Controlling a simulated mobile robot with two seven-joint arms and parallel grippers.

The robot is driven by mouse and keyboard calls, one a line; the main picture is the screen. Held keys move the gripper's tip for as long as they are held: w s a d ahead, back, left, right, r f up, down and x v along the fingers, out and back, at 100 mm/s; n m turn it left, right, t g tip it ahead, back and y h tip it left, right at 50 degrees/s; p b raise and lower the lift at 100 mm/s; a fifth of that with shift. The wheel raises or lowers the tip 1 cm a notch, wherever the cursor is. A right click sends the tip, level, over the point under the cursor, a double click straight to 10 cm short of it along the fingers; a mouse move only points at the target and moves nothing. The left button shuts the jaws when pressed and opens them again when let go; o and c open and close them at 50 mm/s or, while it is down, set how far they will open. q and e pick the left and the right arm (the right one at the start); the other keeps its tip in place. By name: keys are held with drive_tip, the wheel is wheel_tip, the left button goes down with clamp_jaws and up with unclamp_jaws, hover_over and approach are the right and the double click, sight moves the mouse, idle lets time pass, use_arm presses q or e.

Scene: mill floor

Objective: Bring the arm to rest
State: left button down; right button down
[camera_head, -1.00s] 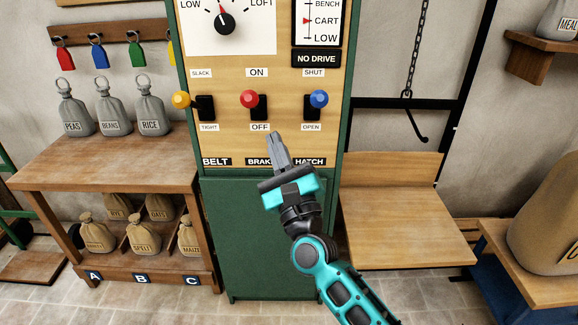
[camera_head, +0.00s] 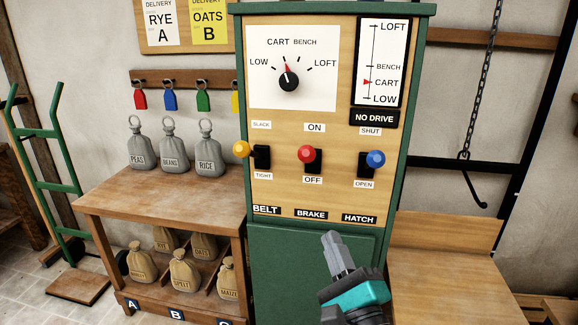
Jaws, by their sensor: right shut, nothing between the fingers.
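My right gripper (camera_head: 337,249) is shut and empty. It points up in front of the green lower door of the control cabinet (camera_head: 285,275), below the brake and hatch labels, and it appears clear of the levers. Only its fingers and teal body show; the rest of the arm is out of the picture. The cabinet panel holds a yellow-knobbed belt lever (camera_head: 241,149), a red-knobbed brake lever (camera_head: 306,154) and a blue-knobbed hatch lever (camera_head: 376,159). The dial (camera_head: 289,81) points near CART. My left gripper is not in view.
A wooden table (camera_head: 110,203) with grey sacks on top and tan sacks below stands left of the cabinet. A wooden platform (camera_head: 440,285) lies right of it, under a hook (camera_head: 477,190) on a chain. A green hand truck (camera_head: 50,185) stands far left.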

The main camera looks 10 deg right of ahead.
drive_tip(key=s+d+f+n+g, duration=0.2)
drive_tip(key=s+f+n, duration=0.3)
drive_tip(key=f+n, duration=0.3)
drive_tip(key=s+d+f+n+g+h, duration=0.1)
drive_tip(key=s+f+n+g, duration=0.4)
drive_tip(key=f+n, duration=0.4)
drive_tip(key=s+d+f+n+g+h+p, duration=0.1)
drive_tip(key=s+d+f+n+g, duration=0.1)
drive_tip(key=s+f+n+g, duration=0.2)
wheel_tip(320, 180, down, 5)
drive_tip(key=s+n, duration=0.2)
drive_tip(key=n, duration=0.2)
drive_tip(key=shift+s+d+n, duration=0.3)
drive_tip(key=shift+s+d, duration=0.05)
drive_tip(key=shift+s, duration=0.05)
